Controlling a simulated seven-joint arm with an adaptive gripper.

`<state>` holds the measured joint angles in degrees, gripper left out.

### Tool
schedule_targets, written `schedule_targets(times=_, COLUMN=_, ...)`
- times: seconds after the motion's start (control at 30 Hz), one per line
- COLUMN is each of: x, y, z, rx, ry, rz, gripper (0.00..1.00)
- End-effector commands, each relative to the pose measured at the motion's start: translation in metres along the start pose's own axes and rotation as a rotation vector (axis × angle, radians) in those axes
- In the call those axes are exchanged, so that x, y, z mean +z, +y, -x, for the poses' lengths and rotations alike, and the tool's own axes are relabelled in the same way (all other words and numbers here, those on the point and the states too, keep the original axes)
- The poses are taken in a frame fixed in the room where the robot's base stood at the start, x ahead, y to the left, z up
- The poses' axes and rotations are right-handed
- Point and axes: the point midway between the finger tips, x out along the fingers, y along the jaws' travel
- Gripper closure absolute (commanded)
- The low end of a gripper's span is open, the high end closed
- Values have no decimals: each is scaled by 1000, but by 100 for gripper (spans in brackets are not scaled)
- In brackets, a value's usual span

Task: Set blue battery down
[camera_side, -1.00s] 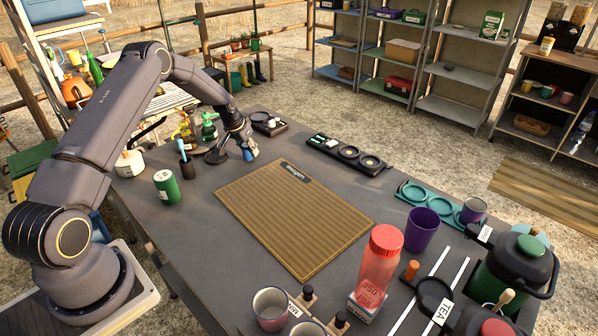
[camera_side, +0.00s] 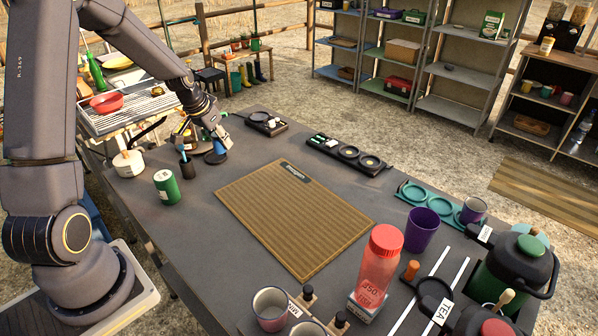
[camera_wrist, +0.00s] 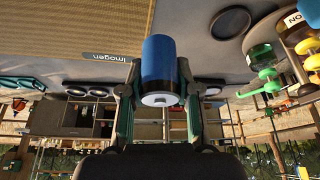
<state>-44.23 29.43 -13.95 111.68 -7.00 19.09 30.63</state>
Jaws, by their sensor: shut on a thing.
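The blue battery (camera_wrist: 160,68) is a cylinder with a pale end, and in the wrist view it sits between my two fingers. My gripper (camera_wrist: 158,98) is shut on it. In the side view my gripper (camera_side: 213,132) is at the back left of the table, pointing down, with the blue battery (camera_side: 219,146) small and partly covered at its tip. The disc also shows in the wrist view (camera_wrist: 231,22), to the right of the battery.
A white pot (camera_side: 128,163) is farther left. A brown ribbed mat (camera_side: 290,222) lies bare mid-table.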

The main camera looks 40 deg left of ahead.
Motion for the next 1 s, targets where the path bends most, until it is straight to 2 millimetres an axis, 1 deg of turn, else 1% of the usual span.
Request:
schedule_targets(times=0.07, x=4, y=0, z=0, rx=36, ry=1, rz=-79, gripper=100)
schedule_targets(times=0.17, x=15, y=7, z=-2, rx=103, ry=-2, rz=-232, gripper=100)
schedule_targets(times=0.27, x=30, y=17, z=-3, rx=181, ry=-2, rz=-415, gripper=100)
schedule_targets(times=0.37, x=50, y=26, z=-4, rx=263, ry=-1, rz=-612, gripper=100)
schedule_targets(times=0.53, x=94, y=43, z=0, rx=419, ry=-2, rz=-988, gripper=100)
schedule_targets(times=0.6, x=115, y=51, z=4, rx=483, ry=-3, rz=-1144, gripper=100)
schedule_targets(times=0.7, x=143, y=62, z=12, rx=560, ry=-2, rz=-1332, gripper=100)
schedule_targets(times=0.83, x=175, y=72, z=22, rx=617, ry=-1, rz=-1473, gripper=100)
schedule_targets(times=0.9, x=185, y=74, z=26, rx=612, ry=0, rz=-1470, gripper=100)
schedule_targets(times=1.0, x=194, y=72, z=28, rx=597, ry=1, rz=-1434, gripper=100)
